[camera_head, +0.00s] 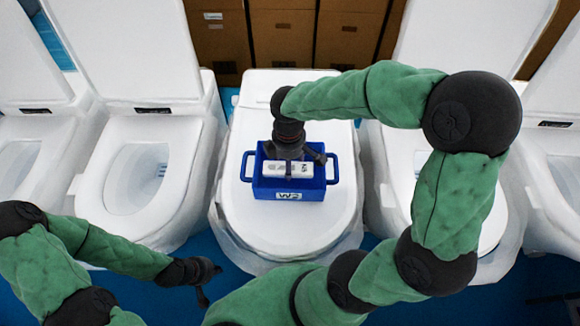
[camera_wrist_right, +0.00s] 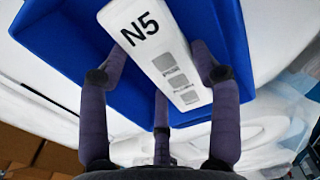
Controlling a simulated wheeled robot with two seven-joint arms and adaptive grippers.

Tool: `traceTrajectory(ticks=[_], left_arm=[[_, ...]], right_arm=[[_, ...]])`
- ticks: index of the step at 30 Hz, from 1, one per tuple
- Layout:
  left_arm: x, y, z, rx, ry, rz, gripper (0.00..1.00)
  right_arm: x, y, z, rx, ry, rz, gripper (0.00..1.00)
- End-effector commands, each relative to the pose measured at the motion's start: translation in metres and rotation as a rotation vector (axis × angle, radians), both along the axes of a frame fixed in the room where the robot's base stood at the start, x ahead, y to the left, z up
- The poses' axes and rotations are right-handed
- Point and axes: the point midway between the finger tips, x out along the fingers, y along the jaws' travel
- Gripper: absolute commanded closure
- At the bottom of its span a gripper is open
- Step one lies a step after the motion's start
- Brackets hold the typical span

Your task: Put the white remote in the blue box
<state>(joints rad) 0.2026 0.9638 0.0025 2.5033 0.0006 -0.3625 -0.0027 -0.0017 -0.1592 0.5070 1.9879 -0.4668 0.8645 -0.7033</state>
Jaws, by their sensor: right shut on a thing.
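The blue box (camera_head: 290,194) sits on the closed lid of the middle white toilet, with a handle on each side. My right gripper (camera_head: 291,160) points down over the box and is shut on the white remote (camera_head: 300,170). The remote lies crosswise within the box's outline; I cannot tell whether it touches the box floor. In the right wrist view the remote (camera_wrist_right: 165,55), marked N5, is between the dark fingers, with the blue box (camera_wrist_right: 75,45) behind it. My left gripper (camera_head: 209,281) is at the lower left, empty, its fingers apart.
White toilets stand in a row on both sides; the one to the left (camera_head: 140,178) has its lid raised. Brown cartons (camera_head: 283,38) line the back. The lid around the box is free. The floor (camera_head: 206,250) is blue.

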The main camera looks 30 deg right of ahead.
Motion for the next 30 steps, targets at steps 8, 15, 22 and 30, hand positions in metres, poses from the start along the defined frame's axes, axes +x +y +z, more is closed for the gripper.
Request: traceTrajectory(ticks=[8,15,22,30], left_arm=[[0.000,0.000,-0.002,0.000,0.000,0.000,1.00],[0.000,0.000,-0.008,0.000,0.000,0.000,1.00],[0.000,0.000,-0.007,0.000,0.000,0.000,1.00],[0.000,0.000,-0.009,0.000,0.000,0.000,1.00]], right_arm=[[0.009,-0.008,-0.015,0.001,0.001,-0.002,0.72],[0.010,-0.009,-0.046,0.001,0.001,0.000,0.72],[0.010,-0.009,-0.047,0.001,-0.001,-0.001,0.72],[0.010,-0.009,-0.050,0.001,-0.001,-0.001,0.14]])
